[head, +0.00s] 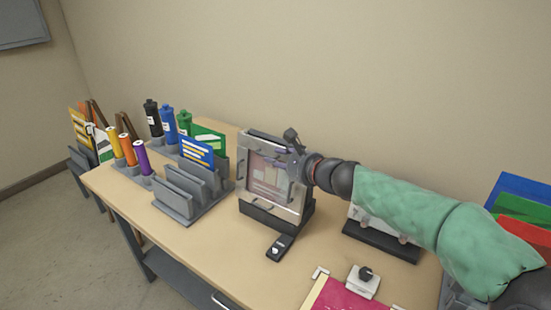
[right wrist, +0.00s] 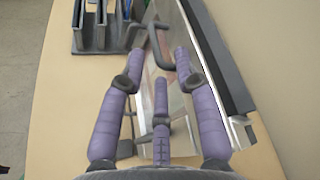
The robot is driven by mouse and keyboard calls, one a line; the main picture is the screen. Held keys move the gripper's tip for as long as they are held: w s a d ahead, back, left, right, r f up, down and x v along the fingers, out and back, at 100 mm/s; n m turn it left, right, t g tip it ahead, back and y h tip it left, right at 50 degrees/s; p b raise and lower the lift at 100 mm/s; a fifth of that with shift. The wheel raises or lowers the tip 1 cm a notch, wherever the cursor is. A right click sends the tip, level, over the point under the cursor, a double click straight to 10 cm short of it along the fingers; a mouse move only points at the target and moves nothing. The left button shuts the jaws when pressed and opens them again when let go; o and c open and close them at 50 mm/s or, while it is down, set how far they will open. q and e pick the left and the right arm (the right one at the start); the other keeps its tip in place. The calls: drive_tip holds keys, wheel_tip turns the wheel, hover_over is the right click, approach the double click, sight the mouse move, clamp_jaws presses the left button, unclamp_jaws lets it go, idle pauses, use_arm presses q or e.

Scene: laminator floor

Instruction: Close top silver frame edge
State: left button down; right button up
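An upright display frame (head: 242,180) with silver edges, clear front and small dark handles stands on a dark base on the table. Its top silver edge (head: 262,142) runs along the upper side, with a dark strip just behind it. Whether that edge is fully shut cannot be told. My right gripper (head: 292,148) is at the frame's upper right corner and partly covers it. In the right wrist view its purple fingers (right wrist: 159,62) are spread apart, with a dark bent handle (right wrist: 152,28) just beyond the tips. Contact is unclear. My left gripper is not in view.
A grey slotted rack (head: 183,193) with a blue card stands left of the frame, with bottles (head: 168,124) and coloured tubes beyond. A black switch box (head: 279,247) lies in front. A magenta sheet (head: 345,294) and white knob unit (head: 361,281) are nearer.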

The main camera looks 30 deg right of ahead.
drive_tip(key=v, duration=1)
drive_tip(key=shift+r, duration=0.2)
drive_tip(key=shift+s, duration=0.15)
